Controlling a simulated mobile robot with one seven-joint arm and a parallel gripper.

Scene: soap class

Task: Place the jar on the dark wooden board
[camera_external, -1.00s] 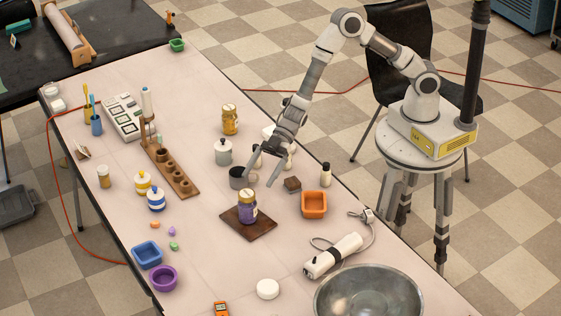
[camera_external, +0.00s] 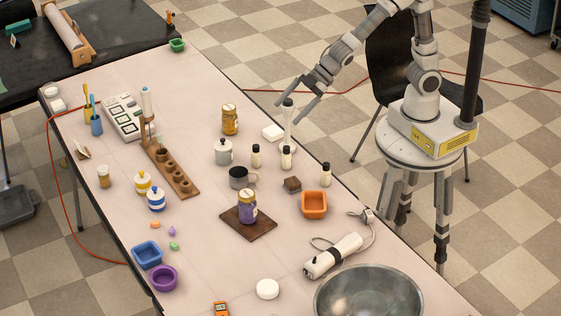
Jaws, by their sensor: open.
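A purple jar with a gold lid and pale label (camera_external: 247,209) stands upright on the dark wooden board (camera_external: 263,232), near its middle. The board lies flat on the table. My gripper (camera_external: 293,110) is open and empty, up and to the right of the jar, well apart from it. In the picture it overlaps the table's far right edge, near a white stand-like item.
A dark mug (camera_external: 240,178), small dark-capped bottles (camera_external: 286,158), a brown block (camera_external: 292,184) and an orange tray (camera_external: 314,204) surround the board. A white corded device (camera_external: 333,255) and metal bowl (camera_external: 368,296) lie in front.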

